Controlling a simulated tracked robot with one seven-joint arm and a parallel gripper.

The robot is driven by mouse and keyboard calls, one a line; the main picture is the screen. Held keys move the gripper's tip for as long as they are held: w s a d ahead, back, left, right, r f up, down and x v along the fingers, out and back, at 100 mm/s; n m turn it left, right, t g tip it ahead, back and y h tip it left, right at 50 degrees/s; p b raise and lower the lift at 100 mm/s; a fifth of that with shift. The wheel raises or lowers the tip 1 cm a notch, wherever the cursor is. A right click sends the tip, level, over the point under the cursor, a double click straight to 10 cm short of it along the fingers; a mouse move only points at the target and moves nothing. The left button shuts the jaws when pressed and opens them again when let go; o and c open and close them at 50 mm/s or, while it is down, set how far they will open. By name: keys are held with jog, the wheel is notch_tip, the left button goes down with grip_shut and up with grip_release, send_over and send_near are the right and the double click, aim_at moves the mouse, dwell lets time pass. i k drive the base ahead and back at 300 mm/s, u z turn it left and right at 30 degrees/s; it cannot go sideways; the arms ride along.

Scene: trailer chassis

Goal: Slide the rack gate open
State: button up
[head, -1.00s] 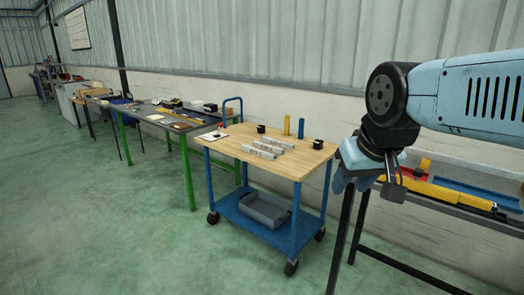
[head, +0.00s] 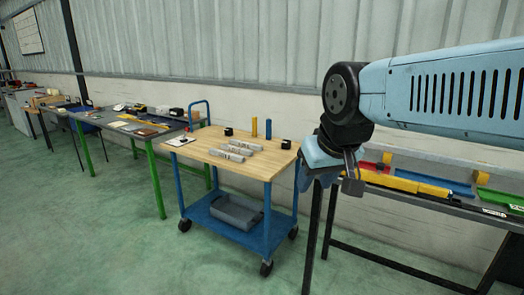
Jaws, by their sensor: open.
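I cannot make out a rack gate for certain. A dark-framed bench (head: 400,262) at the right carries a long yellow bar (head: 405,183) along its front, with coloured trays behind it. My gripper (head: 350,178) hangs at the end of my pale blue arm, in front of the left end of this bench in the picture. It is open, and I see nothing held in it. Its fingers are small and partly hidden by its own body. I cannot tell whether it touches anything.
A blue trolley with a wooden top (head: 262,168) stands left of my gripper, bearing grey bars (head: 238,148) and upright posts. A grey bin (head: 237,211) sits on its lower shelf. Green-legged tables line the wall farther left. The green floor in front is clear.

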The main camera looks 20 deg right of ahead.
aim_at(379, 178)
jog(key=k, duration=0.6)
jog(key=z, duration=0.7)
jog(key=i, duration=1.45)
jog(key=u, duration=0.25)
